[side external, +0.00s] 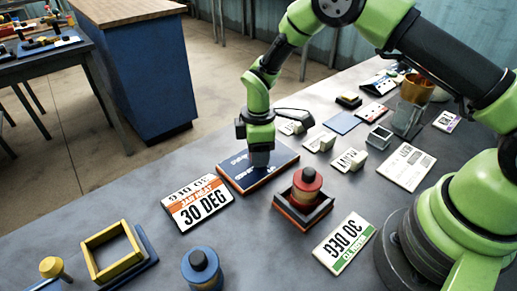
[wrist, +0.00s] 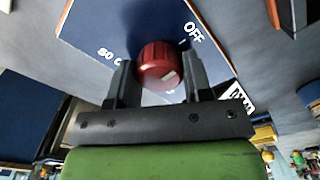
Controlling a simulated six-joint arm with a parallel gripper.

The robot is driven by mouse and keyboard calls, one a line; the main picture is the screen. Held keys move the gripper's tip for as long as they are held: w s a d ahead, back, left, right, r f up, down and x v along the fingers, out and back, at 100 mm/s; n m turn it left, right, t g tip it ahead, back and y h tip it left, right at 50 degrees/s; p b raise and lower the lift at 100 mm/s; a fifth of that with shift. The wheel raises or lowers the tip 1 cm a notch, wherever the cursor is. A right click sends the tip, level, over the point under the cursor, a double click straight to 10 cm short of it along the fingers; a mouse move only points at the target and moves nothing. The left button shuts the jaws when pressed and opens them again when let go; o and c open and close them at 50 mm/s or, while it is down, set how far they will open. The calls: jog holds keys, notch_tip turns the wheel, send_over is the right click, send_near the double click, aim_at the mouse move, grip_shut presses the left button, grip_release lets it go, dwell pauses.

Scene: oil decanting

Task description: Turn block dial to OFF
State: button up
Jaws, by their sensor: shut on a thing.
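The block dial is a ribbed red knob (wrist: 157,58) on a dark blue panel (wrist: 95,22) in the wrist view. The panel bears a white "OFF" (wrist: 193,33) at the knob's upper right and "80 C" (wrist: 108,54) to its left. A pale mark on the knob sits at its lower right, away from the OFF label. My gripper (wrist: 160,72) is shut on the dial, one dark finger at each side. In the side view, my gripper (side external: 259,157) points down onto the blue panel (side external: 279,161) and hides the dial.
A "30 DEG" card (side external: 197,203) lies left of the panel. A red and black stacked piece (side external: 306,187) stands close in front at the right. A yellow frame (side external: 110,240) and a blue round piece (side external: 203,270) are at the front left. Cards and small blocks crowd the right.

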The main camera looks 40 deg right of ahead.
jog(key=o, duration=0.9)
notch_tip(320, 180, up, 10)
